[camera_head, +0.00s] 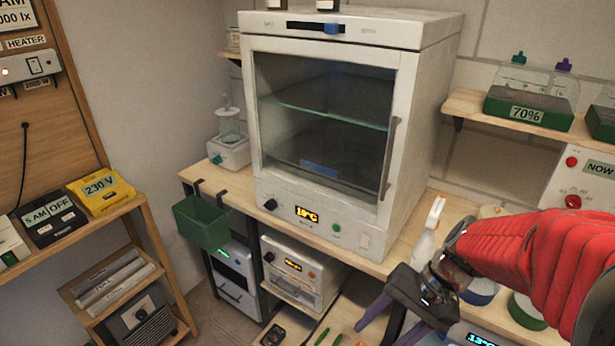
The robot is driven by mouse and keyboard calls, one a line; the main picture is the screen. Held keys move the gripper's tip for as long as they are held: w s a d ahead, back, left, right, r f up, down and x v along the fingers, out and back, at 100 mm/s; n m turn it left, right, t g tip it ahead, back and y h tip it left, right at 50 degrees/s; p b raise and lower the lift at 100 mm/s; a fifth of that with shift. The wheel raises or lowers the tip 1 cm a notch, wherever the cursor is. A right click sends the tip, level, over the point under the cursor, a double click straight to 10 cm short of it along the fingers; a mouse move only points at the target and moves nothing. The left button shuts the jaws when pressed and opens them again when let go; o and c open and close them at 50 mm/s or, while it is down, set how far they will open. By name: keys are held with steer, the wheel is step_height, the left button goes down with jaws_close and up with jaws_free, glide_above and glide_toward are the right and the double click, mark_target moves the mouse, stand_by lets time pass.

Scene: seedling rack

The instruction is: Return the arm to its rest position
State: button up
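My red arm (520,258) reaches in from the right edge. My gripper (392,325) is at its end, low in the view and right of centre, pointing down and to the left. Its two purple-tipped fingers stand apart, with nothing seen between them, so it is open and empty. It hangs in front of the bench's front edge, near a white spray bottle (428,238) that stands behind it. Part of the bench behind the arm is hidden.
A glass-door incubator (335,220) stands on the wooden bench (226,183). A green bin (202,222) hangs from the bench edge. Small devices (292,274) sit below. Floor shows between rack and bench.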

steer(key=s+r+n+t+h, duration=0.2)
steer(key=r+t+h, duration=0.1)
steer(key=r, duration=0.3)
steer(key=s+d+r+n+t+h, duration=0.1)
steer(key=s+r+n+t+h, duration=0.1)
steer(key=r, duration=0.4)
steer(key=shift+s+r+n+t+h, duration=0.2)
steer(key=shift+n+t+h, duration=0.2)
steer(key=shift+n+t, duration=0.3)
steer(key=shift+c, duration=0.2)
